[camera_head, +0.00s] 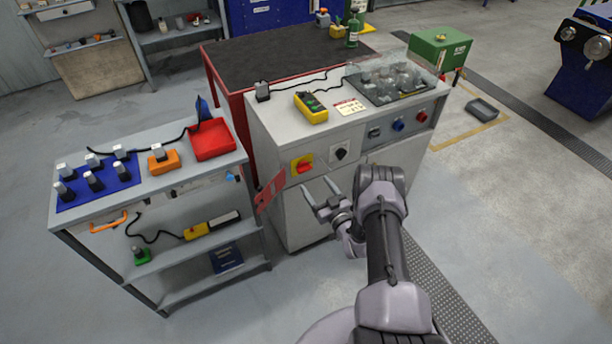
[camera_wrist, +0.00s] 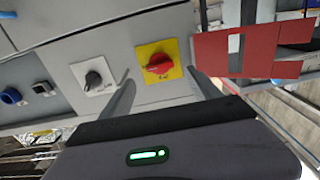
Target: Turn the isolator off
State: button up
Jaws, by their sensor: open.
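The isolator is a red rotary knob on a yellow plate (camera_head: 302,165), on the upper left of the grey cabinet's front. In the wrist view the red knob (camera_wrist: 158,64) sits ahead, between the lines of my two fingers. My gripper (camera_head: 319,194) is open and empty, in front of the cabinet, below and a little right of the isolator in the head view. It also shows in the wrist view (camera_wrist: 165,92), its fingers apart and not gripping the knob. The knob's exact pointer position is too small to read.
A black selector switch (camera_head: 341,153) on a white plate is right of the isolator. A red tag (camera_head: 270,191) hangs at the cabinet's left edge, beside the shelf cart (camera_head: 100,237). Blue and red buttons (camera_head: 398,124) are farther right.

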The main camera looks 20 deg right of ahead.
aim_at(306, 171)
jog(key=w+b, duration=0.1)
jog(key=w, duration=0.6)
jog(key=shift+w+a+b, duration=0.15)
jog(key=shift+w+b, duration=0.1)
jog(key=shift+b, duration=0.15)
jog(key=c, duration=1.4)
